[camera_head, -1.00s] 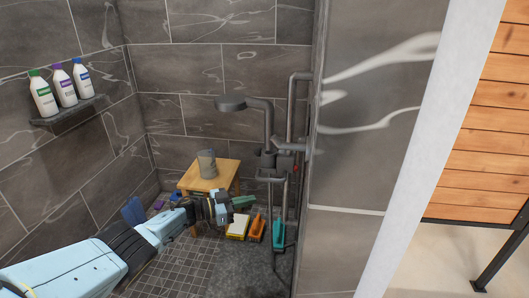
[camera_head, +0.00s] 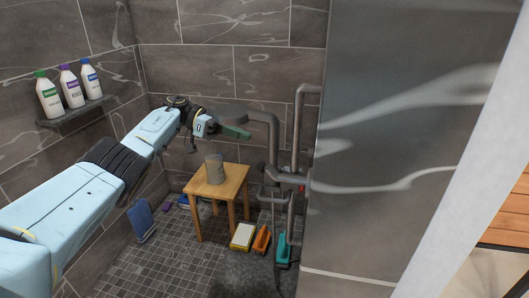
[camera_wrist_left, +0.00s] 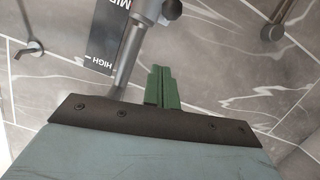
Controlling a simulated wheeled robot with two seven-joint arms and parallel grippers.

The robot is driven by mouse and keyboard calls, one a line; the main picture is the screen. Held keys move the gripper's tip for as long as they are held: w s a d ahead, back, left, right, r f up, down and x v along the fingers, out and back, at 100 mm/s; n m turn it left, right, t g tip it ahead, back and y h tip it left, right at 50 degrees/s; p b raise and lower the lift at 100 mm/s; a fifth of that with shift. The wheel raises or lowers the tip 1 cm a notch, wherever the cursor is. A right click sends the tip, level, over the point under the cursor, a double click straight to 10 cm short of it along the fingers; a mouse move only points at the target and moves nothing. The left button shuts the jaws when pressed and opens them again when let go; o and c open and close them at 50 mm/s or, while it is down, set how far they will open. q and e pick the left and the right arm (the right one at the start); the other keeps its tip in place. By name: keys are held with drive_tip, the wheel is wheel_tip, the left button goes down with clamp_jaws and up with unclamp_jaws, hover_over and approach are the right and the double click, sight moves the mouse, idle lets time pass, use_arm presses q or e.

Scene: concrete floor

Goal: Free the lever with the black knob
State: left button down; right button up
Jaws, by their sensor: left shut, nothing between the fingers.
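My left gripper (camera_head: 238,132) has green fingers that are shut and empty. In the head view it overlaps the grey shower head (camera_head: 232,117) on its bent pipe; I cannot tell whether they touch. A small dark knob (camera_head: 262,168) sits on the pipework below and to the right of the gripper, apart from it. In the left wrist view the shut green fingers (camera_wrist_left: 162,87) point at a grey pipe (camera_wrist_left: 131,52). A dark round knob (camera_wrist_left: 171,9) and a black plate marked HIGH (camera_wrist_left: 103,38) show beyond them. How the lever is held is not clear. My right gripper is out of view.
A wooden stool (camera_head: 232,183) with a grey cup (camera_head: 213,168) stands below the arm. Several bottles stand on a wall shelf (camera_head: 72,115). A wall edge (camera_head: 312,160) closes off the right.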

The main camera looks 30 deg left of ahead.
use_arm(q)
drive_tip(key=p+x, duration=0.1)
drive_tip(key=x, duration=0.6)
drive_tip(key=shift+d, duration=0.2)
drive_tip(key=f, duration=0.2)
drive_tip(key=shift+s+f, duration=0.2)
drive_tip(key=shift+f, duration=0.15)
drive_tip(key=shift+s+f, duration=0.15)
drive_tip(key=shift+f, duration=0.45)
drive_tip(key=shift+a+f, duration=0.1)
